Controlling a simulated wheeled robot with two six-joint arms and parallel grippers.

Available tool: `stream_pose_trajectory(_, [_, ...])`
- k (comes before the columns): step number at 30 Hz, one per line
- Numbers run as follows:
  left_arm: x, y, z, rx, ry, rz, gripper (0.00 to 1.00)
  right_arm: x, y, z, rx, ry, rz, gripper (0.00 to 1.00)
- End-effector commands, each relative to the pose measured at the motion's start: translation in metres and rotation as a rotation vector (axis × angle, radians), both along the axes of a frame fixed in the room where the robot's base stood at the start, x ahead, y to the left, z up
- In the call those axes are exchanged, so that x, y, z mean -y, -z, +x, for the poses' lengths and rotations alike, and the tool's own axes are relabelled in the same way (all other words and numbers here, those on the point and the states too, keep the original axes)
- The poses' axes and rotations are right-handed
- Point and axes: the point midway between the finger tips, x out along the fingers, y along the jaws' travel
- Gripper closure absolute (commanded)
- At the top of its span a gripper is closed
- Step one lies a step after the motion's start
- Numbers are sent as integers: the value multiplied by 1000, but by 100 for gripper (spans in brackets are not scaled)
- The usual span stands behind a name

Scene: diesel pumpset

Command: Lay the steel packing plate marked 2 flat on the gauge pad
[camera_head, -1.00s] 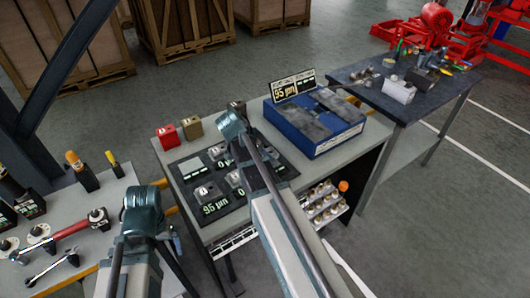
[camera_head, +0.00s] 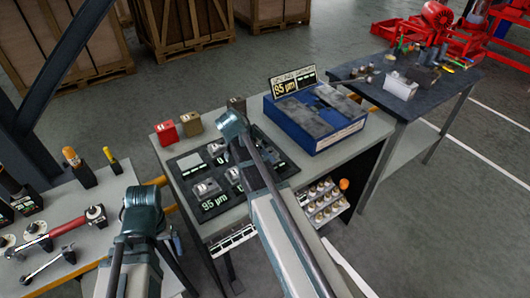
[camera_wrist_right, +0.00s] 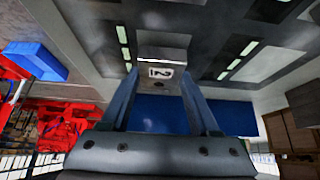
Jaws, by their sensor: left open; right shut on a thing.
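In the right wrist view, my right gripper (camera_wrist_right: 160,90) is shut on a small grey steel plate (camera_wrist_right: 162,55), with a white label that seems to read 2 facing the camera. In the head view my right wrist (camera_head: 232,125) is over a black mat (camera_head: 225,205) and hides these jaws and the plate. The mat bears several grey blocks, a pale square (camera_head: 189,161) and lit readouts. I cannot tell which part is the gauge pad. My left gripper (camera_head: 174,240) is open, mostly hidden beside its arm, between the two near tables.
A blue box (camera_head: 312,137) with grey top panels and a display stands right of the mat. Red (camera_head: 166,132), tan (camera_head: 190,124) and dark blocks line the back edge. The left table (camera_head: 100,240) holds tools. A dark table (camera_head: 440,80) stands at the back right.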

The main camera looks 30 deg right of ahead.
Motion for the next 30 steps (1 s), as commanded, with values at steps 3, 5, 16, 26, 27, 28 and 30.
stream_pose_trajectory(3, [0, 0, 0, 0, 0, 0, 3, 0, 0, 0, 0, 0, -1, 100])
stream_pose_trajectory(5, [0, 0, 0, 0, 0, 0, 3, 0, 0, 0, 0, 0, -1, 100])
stream_pose_trajectory(16, [0, 8, 0, 0, 0, 0, 3, 0, 8, 0, 0, 0, -1, 100])
stream_pose_trajectory(26, [0, 15, 0, 0, 0, 0, 3, 0, 14, 0, 0, 0, -1, 34])
stream_pose_trajectory(27, [0, 14, 0, 0, 0, 0, 3, 0, 14, 0, 0, 0, -1, 27])
stream_pose_trajectory(28, [0, 14, 0, 0, 0, 0, 3, 0, 14, 0, 0, 0, -1, 22])
stream_pose_trajectory(30, [0, 14, 0, 0, 0, 0, 3, 0, 14, 0, 0, 0, -1, 9])
